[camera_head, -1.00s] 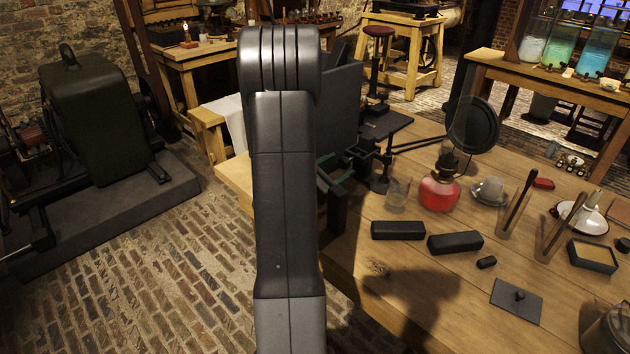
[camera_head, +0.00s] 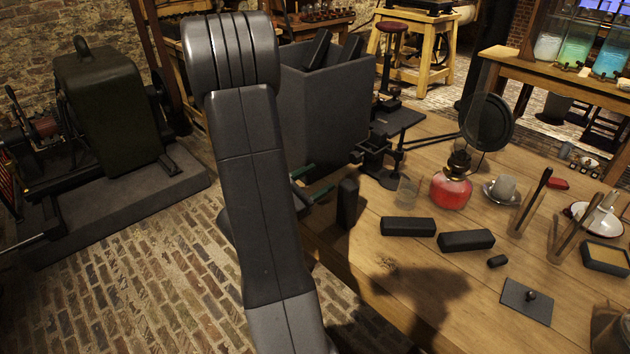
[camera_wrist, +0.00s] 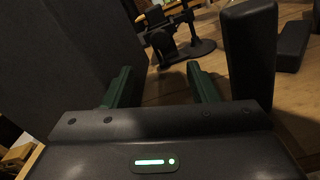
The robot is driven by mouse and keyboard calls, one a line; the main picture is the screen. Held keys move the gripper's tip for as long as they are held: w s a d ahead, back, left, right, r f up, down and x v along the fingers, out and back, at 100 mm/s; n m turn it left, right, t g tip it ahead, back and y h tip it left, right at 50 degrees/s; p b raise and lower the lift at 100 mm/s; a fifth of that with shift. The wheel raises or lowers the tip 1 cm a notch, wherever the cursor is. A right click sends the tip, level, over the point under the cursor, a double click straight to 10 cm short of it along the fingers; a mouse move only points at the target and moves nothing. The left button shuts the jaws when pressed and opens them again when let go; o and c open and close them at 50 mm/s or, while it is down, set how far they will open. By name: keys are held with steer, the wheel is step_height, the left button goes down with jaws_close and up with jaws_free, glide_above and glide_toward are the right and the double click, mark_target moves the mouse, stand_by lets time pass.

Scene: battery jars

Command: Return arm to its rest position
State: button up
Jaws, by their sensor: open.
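My arm (camera_head: 250,190) stands raised across the left-middle of the head view, between the brick floor and the table. My gripper (camera_head: 314,184) is beside the table's left edge, partly hidden by my arm. Its two green fingers are apart with nothing between them, as the wrist view (camera_wrist: 162,85) also shows. A dark upright block (camera_head: 347,204) stands just right of the fingers, apart from them; it also shows in the wrist view (camera_wrist: 250,60). A tall dark box (camera_head: 330,110) with black blocks in its open top is close behind the gripper.
On the wooden table (camera_head: 390,290) lie two black blocks (camera_head: 408,226) (camera_head: 466,240), with a glass (camera_head: 407,190), a red lamp (camera_head: 451,190) and a round dark disc (camera_head: 488,122) beyond. A dark machine (camera_head: 105,110) stands at left. Brick floor between is clear.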

mark_target(352, 159)
steer(key=shift+w+d, duration=0.1)
stand_by(0.3)
steer(key=x, duration=1.3)
steer(key=shift+w+d+p, duration=0.2)
steer(key=shift+p, duration=0.2)
